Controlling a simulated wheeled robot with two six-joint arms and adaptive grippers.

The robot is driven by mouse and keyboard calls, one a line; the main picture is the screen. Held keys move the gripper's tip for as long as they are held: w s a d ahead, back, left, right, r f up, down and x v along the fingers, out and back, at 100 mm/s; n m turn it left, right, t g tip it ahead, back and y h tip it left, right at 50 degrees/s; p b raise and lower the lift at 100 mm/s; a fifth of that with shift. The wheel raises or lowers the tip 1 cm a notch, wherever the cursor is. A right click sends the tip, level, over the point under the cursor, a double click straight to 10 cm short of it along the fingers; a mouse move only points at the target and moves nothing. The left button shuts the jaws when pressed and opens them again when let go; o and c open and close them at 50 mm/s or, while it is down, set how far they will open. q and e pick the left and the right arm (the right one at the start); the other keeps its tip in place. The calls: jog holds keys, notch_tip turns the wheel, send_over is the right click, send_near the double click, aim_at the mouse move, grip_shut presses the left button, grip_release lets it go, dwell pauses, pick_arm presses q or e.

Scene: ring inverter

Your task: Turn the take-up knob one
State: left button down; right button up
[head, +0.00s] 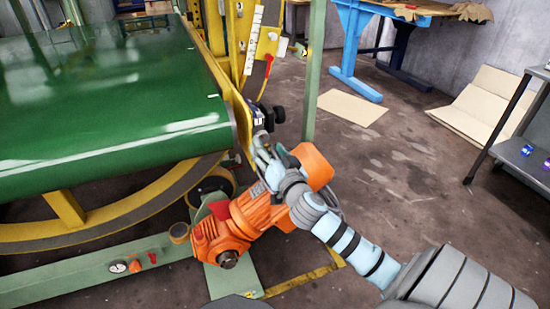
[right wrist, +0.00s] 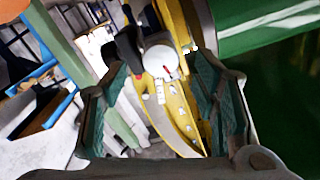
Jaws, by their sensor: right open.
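The take-up knob, a black knob (head: 278,114), sticks out from the yellow frame beside the end of the green roller. In the right wrist view, a black part (right wrist: 128,48) that looks like this knob is ahead, toward the left finger, beside a pale round disc (right wrist: 159,62) with a red mark. My right gripper (head: 262,152) is just below the knob in the head view. In the right wrist view its two green-padded fingers (right wrist: 163,78) are apart, with nothing visibly held between them. Whether a finger touches the knob cannot be told. My left gripper is out of view.
The large green roller (head: 110,100) fills the left, carried by a yellow frame (head: 65,208). An orange motor (head: 240,225) sits under my right wrist. A green post (head: 313,75) stands behind the knob. Open floor lies right, with cardboard (head: 352,107) and a grey cart (head: 525,150).

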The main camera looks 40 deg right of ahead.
jog(key=v, duration=0.7)
